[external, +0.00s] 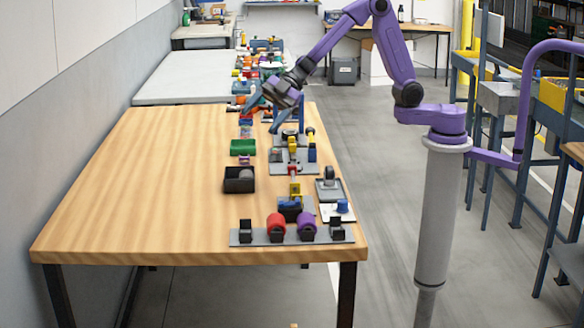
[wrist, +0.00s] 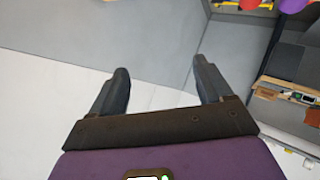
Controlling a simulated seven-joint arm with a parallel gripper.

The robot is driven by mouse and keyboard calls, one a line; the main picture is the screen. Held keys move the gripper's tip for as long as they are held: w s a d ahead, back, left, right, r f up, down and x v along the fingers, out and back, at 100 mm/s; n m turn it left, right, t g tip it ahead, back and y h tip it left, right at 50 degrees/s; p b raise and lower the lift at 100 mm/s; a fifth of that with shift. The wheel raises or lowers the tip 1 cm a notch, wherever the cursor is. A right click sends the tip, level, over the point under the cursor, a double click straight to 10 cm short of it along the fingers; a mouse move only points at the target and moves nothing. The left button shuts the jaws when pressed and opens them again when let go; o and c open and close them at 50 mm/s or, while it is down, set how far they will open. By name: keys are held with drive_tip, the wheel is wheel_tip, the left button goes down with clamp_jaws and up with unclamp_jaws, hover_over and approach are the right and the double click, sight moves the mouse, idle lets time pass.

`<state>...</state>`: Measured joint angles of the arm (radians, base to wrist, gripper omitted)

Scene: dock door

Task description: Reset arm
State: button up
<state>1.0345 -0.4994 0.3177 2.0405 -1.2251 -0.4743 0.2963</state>
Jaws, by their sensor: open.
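My purple arm reaches left from its grey pedestal over the far part of the wooden table (external: 150,185). My gripper (external: 262,117) hangs above the table's far right portion, near a row of small items. In the wrist view its two dark fingers (wrist: 160,82) stand wide apart with nothing between them. The wrist view looks toward a pale wall and grey surfaces, not down at the table items. I cannot tell the exact gap between the fingers and the items below.
Along the table's right side are a green block (external: 243,147), a dark open box (external: 239,181), and a grey rack (external: 255,238) with a red roll (external: 276,222) and a purple roll (external: 307,222). The table's left half is clear. A pale table (external: 190,77) stands behind.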

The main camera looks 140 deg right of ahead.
drive_tip(key=s+a+f+n+g, duration=0.15)
drive_tip(key=s+a, duration=0.25)
drive_tip(key=a, duration=0.9)
drive_tip(key=s+a+r+g, duration=0.1)
drive_tip(key=s+a+g, duration=0.3)
drive_tip(key=a, duration=1)
drive_tip(key=s+a+f+n+g, duration=0.1)
drive_tip(key=s+a+n+g, duration=0.1)
drive_tip(key=s, duration=1.1)
drive_tip(key=s+a+f+n+g, duration=0.2)
drive_tip(key=s+a+g, duration=0.2)
drive_tip(key=s, duration=1)
drive_tip(key=shift+s+a+f, duration=0.2)
drive_tip(key=shift+a+f, duration=0.05)
drive_tip(key=shift+f, duration=0.05)
